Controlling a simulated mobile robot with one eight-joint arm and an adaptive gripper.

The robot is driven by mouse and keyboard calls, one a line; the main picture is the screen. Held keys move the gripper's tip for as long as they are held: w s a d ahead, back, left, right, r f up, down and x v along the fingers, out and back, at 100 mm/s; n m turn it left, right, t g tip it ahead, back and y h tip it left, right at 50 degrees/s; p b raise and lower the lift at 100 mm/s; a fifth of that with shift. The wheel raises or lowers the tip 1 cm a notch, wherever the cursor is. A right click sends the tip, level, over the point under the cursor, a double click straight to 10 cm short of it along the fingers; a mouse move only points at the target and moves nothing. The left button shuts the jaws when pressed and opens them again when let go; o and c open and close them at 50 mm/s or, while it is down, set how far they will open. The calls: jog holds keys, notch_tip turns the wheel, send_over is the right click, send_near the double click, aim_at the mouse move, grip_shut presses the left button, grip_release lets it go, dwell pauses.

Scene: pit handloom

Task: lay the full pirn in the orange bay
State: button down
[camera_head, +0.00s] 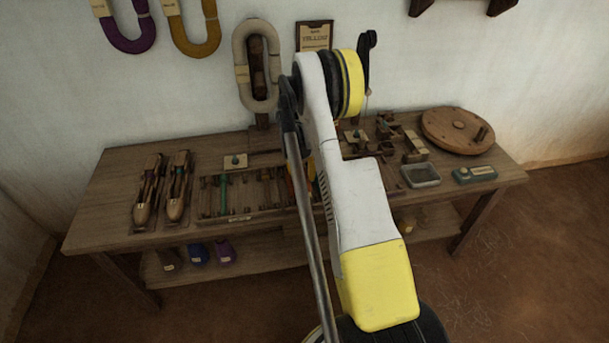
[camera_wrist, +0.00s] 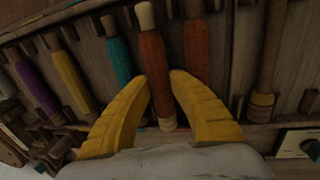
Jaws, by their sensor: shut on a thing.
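My gripper (camera_wrist: 164,80) shows in the wrist view, its two yellow fingers closed on either side of an orange pirn (camera_wrist: 155,60) with pale ends. The pirn lies lengthwise between the fingertips, over or in the wooden pirn rack; I cannot tell whether it touches the rack floor. A second orange-brown pirn (camera_wrist: 195,45) is close on its right, partly behind the right finger. Which bay is the orange one is not clear. In the head view the pirn rack (camera_head: 240,215) stands on the bench, and my arm hides its right part and my gripper.
Teal (camera_wrist: 119,50), yellow (camera_wrist: 70,82) and purple (camera_wrist: 37,88) pirns lie to the left, and a bare wooden rod (camera_wrist: 268,60) to the right. Two shuttles (camera_head: 147,190) lie left of the rack. A round wooden disc (camera_head: 457,128) and a tray (camera_head: 420,175) are at the bench's right.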

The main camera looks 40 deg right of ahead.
jog(key=shift+f, duration=0.2)
jog(key=c, duration=0.8)
grip_release()
jog(key=shift+c, duration=0.2)
jog(key=shift+r+p, duration=2.05)
jog(key=shift+r, duration=2)
